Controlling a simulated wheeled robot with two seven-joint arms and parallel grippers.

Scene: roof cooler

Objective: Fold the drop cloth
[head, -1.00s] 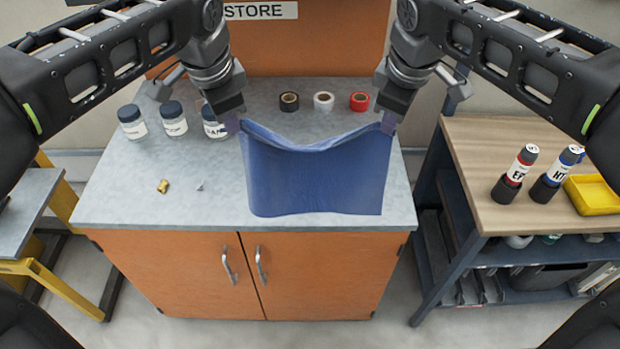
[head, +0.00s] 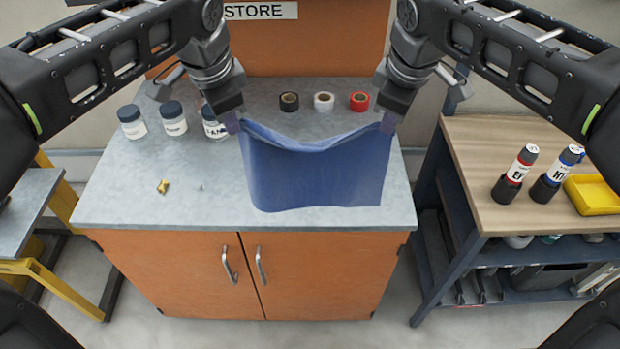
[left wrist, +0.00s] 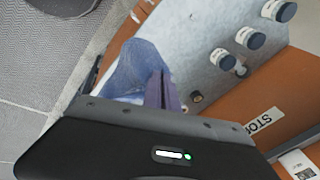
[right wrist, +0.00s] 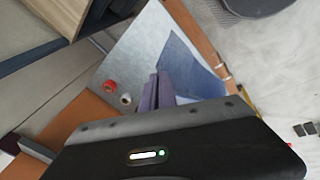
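The blue drop cloth (head: 318,178) hangs between my two grippers over the grey cabinet top. Its upper edge sags in the middle, and its lower part spreads toward the front of the top. My left gripper (head: 236,122) is shut on the cloth's upper left corner. My right gripper (head: 386,124) is shut on its upper right corner. In the left wrist view the cloth (left wrist: 135,72) runs out from the closed fingers. In the right wrist view the cloth (right wrist: 190,68) lies beyond the closed fingers. The grippers hide the corners themselves.
Several labelled jars, one of them here (head: 173,118), stand at the back left of the cabinet top (head: 130,200). Black, white and red tape rolls (head: 323,102) stand behind the cloth. A small brass piece (head: 162,187) lies at left. A wooden-topped cart (head: 470,150) stands at right.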

